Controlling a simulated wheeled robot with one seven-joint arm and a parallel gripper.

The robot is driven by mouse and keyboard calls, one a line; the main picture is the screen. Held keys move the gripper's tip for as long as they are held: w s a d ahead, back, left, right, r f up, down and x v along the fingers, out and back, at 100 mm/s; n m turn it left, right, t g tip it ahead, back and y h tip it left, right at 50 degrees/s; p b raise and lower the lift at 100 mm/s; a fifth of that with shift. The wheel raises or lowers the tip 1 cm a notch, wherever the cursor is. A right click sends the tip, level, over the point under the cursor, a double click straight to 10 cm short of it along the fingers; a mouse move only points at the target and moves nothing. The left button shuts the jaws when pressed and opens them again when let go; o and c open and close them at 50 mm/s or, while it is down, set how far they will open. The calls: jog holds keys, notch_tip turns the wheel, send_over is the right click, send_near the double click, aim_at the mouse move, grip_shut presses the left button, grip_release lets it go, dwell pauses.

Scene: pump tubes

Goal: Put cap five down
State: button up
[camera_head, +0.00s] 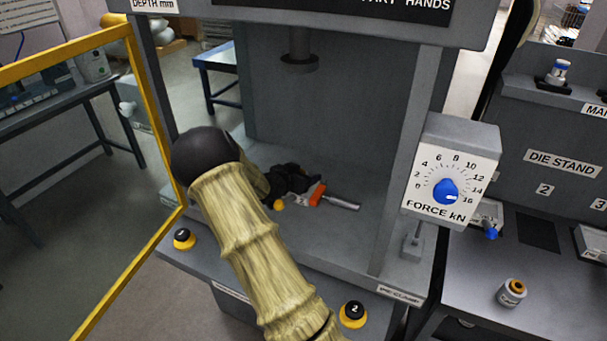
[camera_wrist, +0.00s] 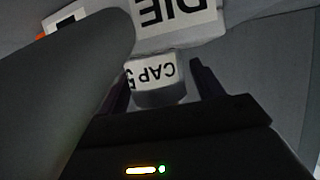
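Cap five (camera_wrist: 157,75) is a small white piece with its label upside down in the wrist view. It sits between the two dark fingers of my gripper (camera_wrist: 160,82). In the head view my gripper (camera_head: 290,178) is low inside the press, and I cannot make out the cap there. A white plate marked DIE (camera_wrist: 178,18) lies just beyond the cap; whether they touch is unclear.
An orange piece (camera_head: 317,195) with a grey rod lies beside my gripper on the press bed. The press ram (camera_head: 299,63) hangs above. The yellow-framed door (camera_head: 150,100) stands at left, and the force dial box (camera_head: 452,172) at right. A small jar (camera_head: 511,292) stands on the right bench.

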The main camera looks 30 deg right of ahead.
jog(key=shift+r, duration=0.1)
jog(key=shift+a+r, duration=0.1)
jog(key=shift+a, duration=0.1)
jog(key=v, duration=1.1)
jog(key=shift+s+a+p, duration=0.25)
jog(key=shift+p, duration=0.05)
jog(key=shift+r, duration=0.1)
